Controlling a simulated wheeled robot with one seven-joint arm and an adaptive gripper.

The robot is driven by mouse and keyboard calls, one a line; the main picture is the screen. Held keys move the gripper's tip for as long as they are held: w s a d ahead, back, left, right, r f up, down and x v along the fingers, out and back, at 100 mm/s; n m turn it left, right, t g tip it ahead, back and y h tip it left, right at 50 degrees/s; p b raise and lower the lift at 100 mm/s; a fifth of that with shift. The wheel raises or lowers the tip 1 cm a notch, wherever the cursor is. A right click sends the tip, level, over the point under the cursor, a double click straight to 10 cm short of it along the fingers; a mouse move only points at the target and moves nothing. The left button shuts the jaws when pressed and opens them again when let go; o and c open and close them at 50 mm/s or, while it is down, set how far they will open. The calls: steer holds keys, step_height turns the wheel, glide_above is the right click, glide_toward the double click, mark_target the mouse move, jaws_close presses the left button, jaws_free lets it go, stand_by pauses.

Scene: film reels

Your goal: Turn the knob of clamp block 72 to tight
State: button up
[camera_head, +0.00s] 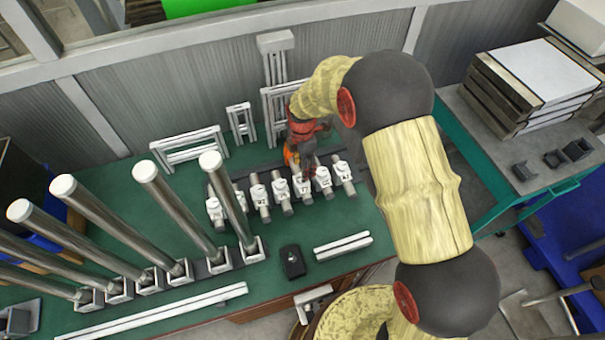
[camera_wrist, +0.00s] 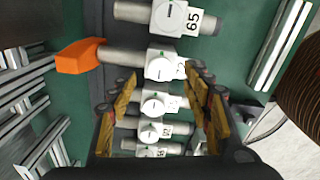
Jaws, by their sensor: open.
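A row of several white clamp blocks (camera_head: 258,194) on grey rods stands on the green bench, and they also show as a column in the wrist view. Each visible block has a round white knob with a dark line mark. The top block (camera_wrist: 169,17) reads 65. The block below it (camera_wrist: 160,66) has its tag partly covered by my right finger, so I cannot read its number or confirm which block is 72. My gripper (camera_wrist: 162,78) is open over the row, its fingers on either side of this column. It shows in the head view (camera_head: 302,164), partly blocking the row.
An orange piece (camera_wrist: 82,56) sits on the left end of the second block's rod. Tall metal posts (camera_head: 180,210) stand to the left of the row. A black box (camera_head: 292,262) and pale bars (camera_head: 342,246) lie in front. Aluminium frames (camera_head: 190,148) stand behind.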

steer(key=shift+f+b, duration=0.3)
steer(key=shift+f, duration=2.1)
steer(key=c, duration=0.3)
steer(key=c, duration=0.8)
steer(key=shift+c, duration=0.2)
